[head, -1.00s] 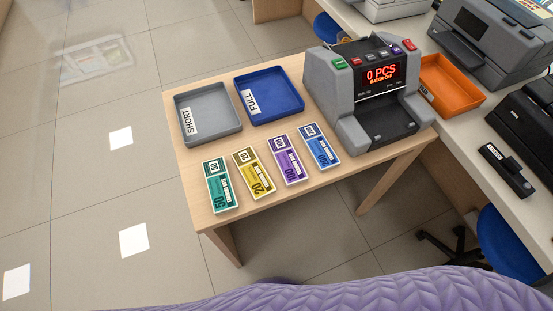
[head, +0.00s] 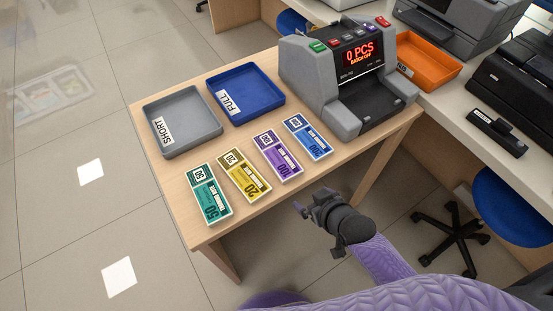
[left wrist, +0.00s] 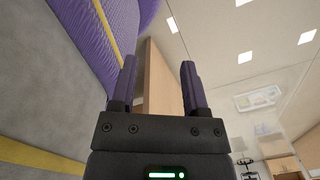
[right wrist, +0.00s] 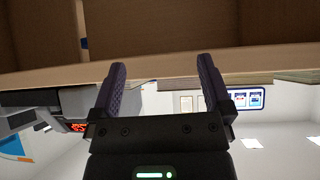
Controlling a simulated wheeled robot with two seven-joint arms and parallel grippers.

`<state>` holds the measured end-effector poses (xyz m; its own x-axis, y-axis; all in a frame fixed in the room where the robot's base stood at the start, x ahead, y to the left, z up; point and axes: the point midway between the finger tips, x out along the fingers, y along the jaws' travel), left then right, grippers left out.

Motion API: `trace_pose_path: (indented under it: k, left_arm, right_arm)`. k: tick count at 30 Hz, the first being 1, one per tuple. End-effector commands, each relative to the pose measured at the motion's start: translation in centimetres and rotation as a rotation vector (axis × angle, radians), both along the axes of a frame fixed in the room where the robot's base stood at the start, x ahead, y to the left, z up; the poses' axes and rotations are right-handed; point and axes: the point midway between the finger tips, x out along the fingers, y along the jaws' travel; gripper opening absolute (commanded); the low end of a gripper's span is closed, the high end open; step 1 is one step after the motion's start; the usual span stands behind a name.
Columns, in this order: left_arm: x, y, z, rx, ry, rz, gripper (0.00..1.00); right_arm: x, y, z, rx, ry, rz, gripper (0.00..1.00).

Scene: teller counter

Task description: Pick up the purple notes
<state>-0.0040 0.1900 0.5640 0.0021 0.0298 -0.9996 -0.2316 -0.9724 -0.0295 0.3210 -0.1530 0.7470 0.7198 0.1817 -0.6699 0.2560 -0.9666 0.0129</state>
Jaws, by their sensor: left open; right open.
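The purple notes (head: 278,156), a bundle marked 100, lie flat on the wooden table between the yellow bundle (head: 244,175) and the blue bundle (head: 308,137). My right gripper (head: 302,209) is open and empty off the table's front edge, in front of the purple notes and apart from them. Its two fingers (right wrist: 160,85) stand apart in the right wrist view, with the table's edge beyond. My left gripper (left wrist: 158,80) is open and empty in the left wrist view and is not seen in the head view. No notes show clearly in either wrist view.
A green bundle (head: 207,194) lies at the row's left end. Behind the row are a grey SHORT tray (head: 205,136) and a blue FULL tray (head: 270,107). A counting machine (head: 322,80) reading 0 PCS stands at the right, near an orange tray (head: 440,74) on the counter.

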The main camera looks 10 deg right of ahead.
Motion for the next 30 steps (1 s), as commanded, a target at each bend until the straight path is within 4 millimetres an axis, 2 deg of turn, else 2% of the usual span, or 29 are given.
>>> trace_pose_path:
  k: [1,4,6,7,14,21,24,30]
  left_arm:
    - [-0.3,0.3,-1.1,0.004,0.008,-0.001,0.59]
    - [-0.7,0.9,-1.9,0.014,0.017,-0.003,0.59]
    - [-1.0,1.3,-2.2,0.020,0.022,-0.005,0.59]
    - [-1.1,1.4,-2.4,0.021,0.024,-0.006,0.59]
    - [-2.0,1.8,-4.4,0.030,0.047,-0.006,0.59]
    - [-2.9,2.6,-7.4,0.046,0.077,0.000,0.59]
    - [-2.8,2.8,-7.7,0.050,0.083,0.001,0.59]
    - [-2.5,2.8,-7.5,0.051,0.081,0.001,0.59]
  right_arm:
    - [1.4,0.6,1.3,0.020,-0.060,0.022,1.00]
    - [3.3,2.0,5.1,0.060,-0.162,0.064,1.00]
    - [4.0,2.6,6.7,0.076,-0.205,0.084,1.00]
    - [4.3,2.8,6.9,0.081,-0.213,0.088,1.00]
    - [7.7,4.1,5.2,0.084,-0.220,0.091,1.00]
    - [11.4,5.2,2.6,0.084,-0.218,0.089,1.00]
    - [12.1,5.5,2.4,0.083,-0.219,0.091,1.00]
    - [12.2,5.5,2.7,0.082,-0.220,0.091,1.00]
